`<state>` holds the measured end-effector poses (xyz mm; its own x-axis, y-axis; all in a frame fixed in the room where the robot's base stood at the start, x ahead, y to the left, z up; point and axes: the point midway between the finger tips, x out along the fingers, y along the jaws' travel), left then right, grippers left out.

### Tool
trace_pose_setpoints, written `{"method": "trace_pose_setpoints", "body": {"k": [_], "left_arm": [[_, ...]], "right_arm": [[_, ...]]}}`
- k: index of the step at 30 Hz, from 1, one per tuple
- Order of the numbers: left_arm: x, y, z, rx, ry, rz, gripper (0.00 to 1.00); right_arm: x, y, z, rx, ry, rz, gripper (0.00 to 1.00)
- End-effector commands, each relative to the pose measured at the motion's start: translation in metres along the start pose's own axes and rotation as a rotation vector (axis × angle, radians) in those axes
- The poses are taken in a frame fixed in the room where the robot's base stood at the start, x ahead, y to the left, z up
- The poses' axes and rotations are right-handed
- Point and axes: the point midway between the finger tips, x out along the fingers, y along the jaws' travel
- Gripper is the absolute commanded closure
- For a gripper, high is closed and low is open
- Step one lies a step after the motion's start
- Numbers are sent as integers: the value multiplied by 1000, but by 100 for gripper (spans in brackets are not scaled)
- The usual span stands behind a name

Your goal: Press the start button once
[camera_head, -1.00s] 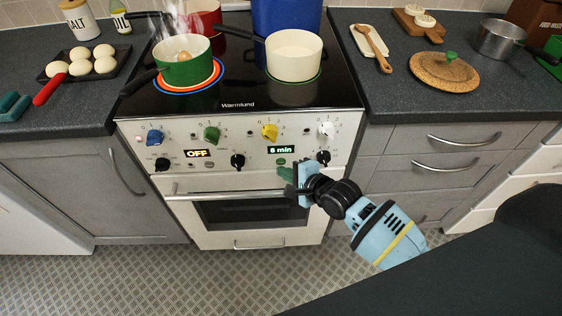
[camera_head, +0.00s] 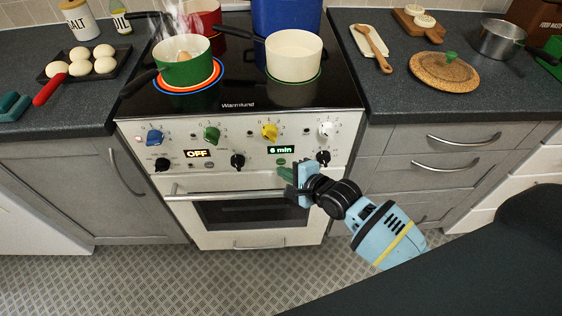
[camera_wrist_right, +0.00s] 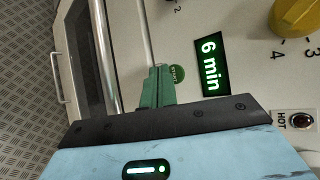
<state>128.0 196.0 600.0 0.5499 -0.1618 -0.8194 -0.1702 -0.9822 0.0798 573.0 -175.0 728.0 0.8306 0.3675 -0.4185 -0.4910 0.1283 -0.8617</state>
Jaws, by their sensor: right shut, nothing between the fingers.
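The start button is a small green round button (camera_wrist_right: 177,73) marked START in the right wrist view, beside the lit display (camera_wrist_right: 210,62) that reads 6 min. In the head view the button (camera_head: 281,161) is just below that display (camera_head: 281,150) on the stove's front panel. My right gripper (camera_head: 283,173) is shut and empty, its green fingertips just below the button. My left gripper is not in view.
The oven handle (camera_head: 185,196) runs below the panel. A yellow knob (camera_head: 270,131) and black knobs (camera_head: 323,157) stick out near the button. A second display (camera_head: 197,153) reads OFF. A steaming green pot (camera_head: 186,70) and a white pot (camera_head: 294,62) stand on the hob.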

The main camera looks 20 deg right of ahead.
Motion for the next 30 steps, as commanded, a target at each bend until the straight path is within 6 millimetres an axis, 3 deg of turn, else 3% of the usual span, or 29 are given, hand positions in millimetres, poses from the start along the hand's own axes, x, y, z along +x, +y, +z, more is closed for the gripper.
{"method": "trace_pose_setpoints", "body": {"k": [30], "left_arm": [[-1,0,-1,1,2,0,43]], "right_arm": [[6,-5,-4,1,0,0,100]]}}
